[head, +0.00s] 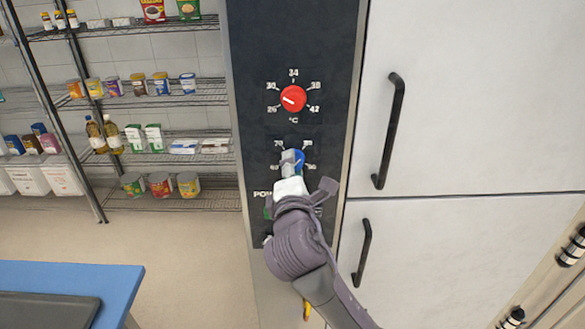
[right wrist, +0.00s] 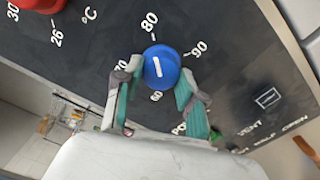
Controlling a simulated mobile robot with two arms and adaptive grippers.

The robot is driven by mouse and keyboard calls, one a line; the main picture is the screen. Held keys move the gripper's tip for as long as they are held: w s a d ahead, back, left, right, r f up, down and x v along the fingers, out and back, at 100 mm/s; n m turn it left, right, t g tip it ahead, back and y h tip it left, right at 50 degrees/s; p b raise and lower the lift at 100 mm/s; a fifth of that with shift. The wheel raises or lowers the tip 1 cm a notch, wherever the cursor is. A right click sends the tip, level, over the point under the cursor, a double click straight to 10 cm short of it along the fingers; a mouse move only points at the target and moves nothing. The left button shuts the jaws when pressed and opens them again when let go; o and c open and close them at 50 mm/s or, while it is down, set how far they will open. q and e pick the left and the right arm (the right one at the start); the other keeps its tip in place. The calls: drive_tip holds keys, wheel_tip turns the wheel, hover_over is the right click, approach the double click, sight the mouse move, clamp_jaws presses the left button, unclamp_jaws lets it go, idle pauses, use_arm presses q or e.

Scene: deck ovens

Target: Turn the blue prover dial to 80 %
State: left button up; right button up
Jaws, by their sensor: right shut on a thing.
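The blue prover dial (head: 298,158) is on the dark control panel (head: 262,105), below the red dial, mostly covered by my right gripper (head: 291,166) in the head view. In the right wrist view the blue dial (right wrist: 164,74) shows a white pointer line, roughly in line with the 80 mark; the exact setting is hard to tell. The numbers 60, 70, 80 and 90 surround it. My right gripper (right wrist: 158,82) is shut on the dial, one finger on each side. My left gripper is in neither view.
The red temperature dial (head: 293,98) sits just above. A white door with a black handle (head: 389,130) is to the right. A wire shelf with groceries (head: 175,138) stands at the left. A blue-topped table (head: 115,279) is at lower left.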

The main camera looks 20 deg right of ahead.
drive_tip(key=o, duration=1.1)
drive_tip(key=shift+o, duration=0.2)
drive_tip(key=v, duration=1.2)
